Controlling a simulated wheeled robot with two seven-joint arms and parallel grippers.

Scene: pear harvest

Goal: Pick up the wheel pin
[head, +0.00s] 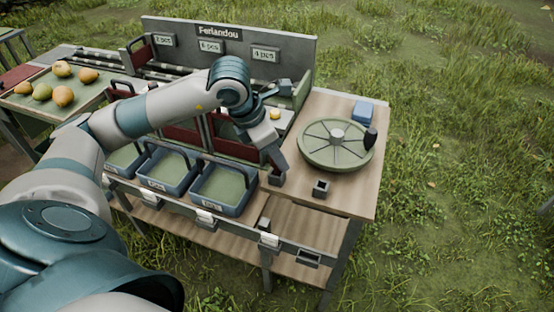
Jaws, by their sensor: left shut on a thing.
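My left gripper (276,165) points down over the right wooden worktop, just left of the green wheel (317,157). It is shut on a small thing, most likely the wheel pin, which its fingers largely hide. A small dark square holder (277,178) is directly at its fingertips; I cannot tell whether the pin is still inside it. A second dark square holder (321,188) stands to the right, near the worktop's front edge. The wheel lies flat, with spokes, a pale hub and a black knob (370,138) at its right rim. My right gripper is not in view.
Blue crates with handles (222,207) line the front left of the worktop. A blue block (364,110) lies behind the wheel. Several pears (63,96) rest on a green tray at far left. A signed back panel (290,42) rises behind. Grass surrounds the stand.

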